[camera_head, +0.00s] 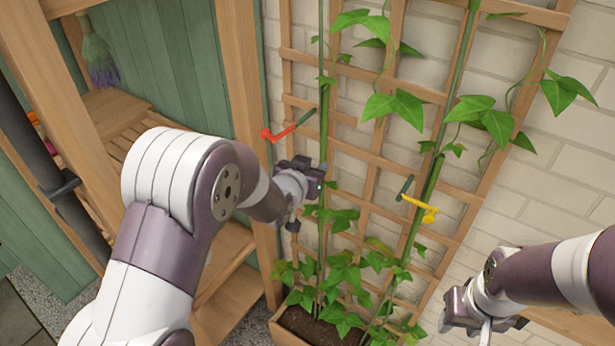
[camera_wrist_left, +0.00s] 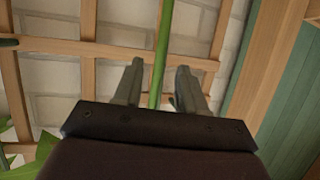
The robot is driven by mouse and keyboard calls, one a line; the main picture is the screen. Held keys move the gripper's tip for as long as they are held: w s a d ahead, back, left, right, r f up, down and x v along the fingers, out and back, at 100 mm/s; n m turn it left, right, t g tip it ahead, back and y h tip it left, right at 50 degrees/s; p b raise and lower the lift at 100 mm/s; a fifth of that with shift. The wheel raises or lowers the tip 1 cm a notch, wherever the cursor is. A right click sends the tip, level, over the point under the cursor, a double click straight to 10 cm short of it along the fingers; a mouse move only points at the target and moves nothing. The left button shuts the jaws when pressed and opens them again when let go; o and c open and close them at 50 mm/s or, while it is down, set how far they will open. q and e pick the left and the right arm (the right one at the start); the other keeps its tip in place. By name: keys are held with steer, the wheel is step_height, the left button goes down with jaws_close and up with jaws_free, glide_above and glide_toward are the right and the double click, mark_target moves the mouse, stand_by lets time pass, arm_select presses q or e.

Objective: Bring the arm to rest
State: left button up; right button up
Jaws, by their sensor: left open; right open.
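My left gripper (camera_head: 318,172) is open in front of the wooden trellis, close to the left green plant stem (camera_head: 323,120). In the left wrist view its two fingers (camera_wrist_left: 158,88) stand apart, and the green stem (camera_wrist_left: 162,45) shows in the gap between them. I cannot tell whether the stem lies within the jaws or behind them. My right gripper (camera_head: 485,328) is at the lower right, low and away from the plants; it is open, with nothing seen in it.
A red clip (camera_head: 283,134) sits near the left stem, above my left gripper. A yellow clip (camera_head: 421,206) sits at the right stem. The trellis (camera_head: 370,160) stands against a white brick wall. A planter (camera_head: 283,333) is below, and wooden shelving (camera_head: 232,245) is at left.

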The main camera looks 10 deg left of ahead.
arm_select(q)
steer(key=v, duration=0.3)
steer(key=shift+s, duration=0.1)
steer(key=s+a+f+g, duration=0.1)
steer(key=s+f+g, duration=0.2)
steer(key=s, duration=0.4)
steer(key=s+a+f+n+g+y+b, duration=0.1)
steer(key=s+f+g, duration=0.2)
steer(key=s+g, duration=0.2)
steer(key=s+a+f+g+y, duration=0.1)
steer(key=s+a+f+g, duration=0.1)
steer(key=s, duration=0.9)
steer(key=shift+s+f+n+g, duration=0.25)
steer(key=shift+f+n+g, duration=0.2)
steer(key=shift+g, duration=0.65)
